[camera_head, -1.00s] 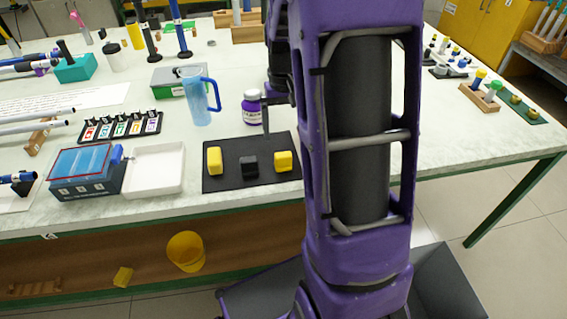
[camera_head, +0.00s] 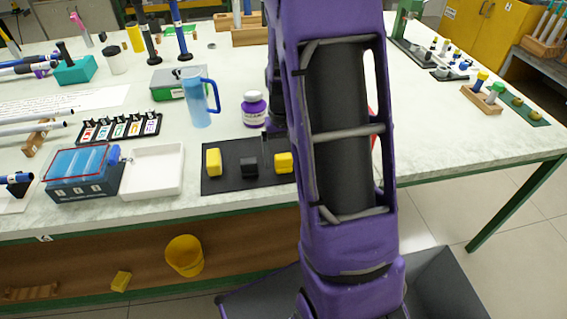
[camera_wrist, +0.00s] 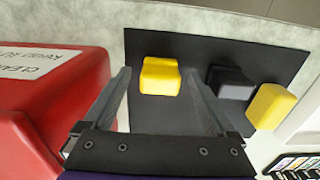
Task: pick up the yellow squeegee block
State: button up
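Two yellow blocks lie on a black mat (camera_head: 232,185) with a black block (camera_head: 249,167) between them. One yellow block (camera_head: 284,163) is at the mat's right, the other (camera_head: 213,162) at its left. I cannot tell by name which is the squeegee block. In the wrist view my gripper (camera_wrist: 157,75) is open, and its fingers frame the right-hand yellow block (camera_wrist: 160,77), which shows a raised middle. Whether they touch it is unclear. The black block (camera_wrist: 231,83) and other yellow block (camera_wrist: 271,107) lie beyond one finger. My arm mostly hides the gripper in the head view.
A red container with a label (camera_wrist: 50,90) stands close beside my gripper. A white tray (camera_head: 153,172) is left of the mat. The table's front edge is near.

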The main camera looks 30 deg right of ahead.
aim_at(284, 156)
grip_shut()
jog(key=shift+r+p, duration=0.9)
jog(key=shift+r, duration=4.15)
